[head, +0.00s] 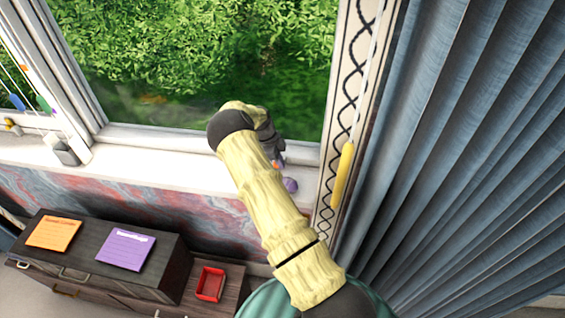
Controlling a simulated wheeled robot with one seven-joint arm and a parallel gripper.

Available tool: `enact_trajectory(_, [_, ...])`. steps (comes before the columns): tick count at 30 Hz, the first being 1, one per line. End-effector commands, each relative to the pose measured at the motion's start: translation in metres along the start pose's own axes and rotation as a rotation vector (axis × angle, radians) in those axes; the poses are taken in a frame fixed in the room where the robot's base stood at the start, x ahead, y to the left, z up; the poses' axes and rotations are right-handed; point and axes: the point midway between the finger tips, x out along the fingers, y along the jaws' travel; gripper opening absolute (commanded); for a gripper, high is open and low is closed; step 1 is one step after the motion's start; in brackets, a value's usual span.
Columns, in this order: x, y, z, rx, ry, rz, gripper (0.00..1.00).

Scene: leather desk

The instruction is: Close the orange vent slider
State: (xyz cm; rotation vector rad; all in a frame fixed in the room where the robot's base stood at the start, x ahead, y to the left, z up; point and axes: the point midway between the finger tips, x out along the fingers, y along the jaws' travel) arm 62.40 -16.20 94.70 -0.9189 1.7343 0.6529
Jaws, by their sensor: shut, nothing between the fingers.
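A small orange piece (277,164), perhaps the orange vent slider, shows at the window sill just under my gripper. It is mostly hidden, so I cannot tell its position along any track or whether my gripper touches it. My gripper (278,156) is dark, shut and empty, partly hidden behind my pale yellow arm at the sill. A purple rounded knob (290,185) shows just below it, beside my arm.
The white sill (190,168) runs along the window. A blue curtain (450,150) and a yellow handle (342,175) stand to the right. A dark cabinet (90,275) bears an orange note (54,234) and a purple note (125,250). A red tray (210,284) sits lower.

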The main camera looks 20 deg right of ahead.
Motion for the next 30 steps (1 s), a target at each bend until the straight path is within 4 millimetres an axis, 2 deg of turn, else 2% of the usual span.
enact_trajectory(6, [-0.005,0.004,0.032,-0.005,-0.002,-0.003,0.00])
enact_trajectory(12, [-0.015,0.005,0.048,-0.003,-0.002,-0.002,0.00])
enact_trajectory(25, [-0.018,0.005,0.050,-0.005,-0.008,-0.003,0.00])
enact_trajectory(30, [-0.012,0.003,0.037,-0.002,-0.005,-0.002,0.00])
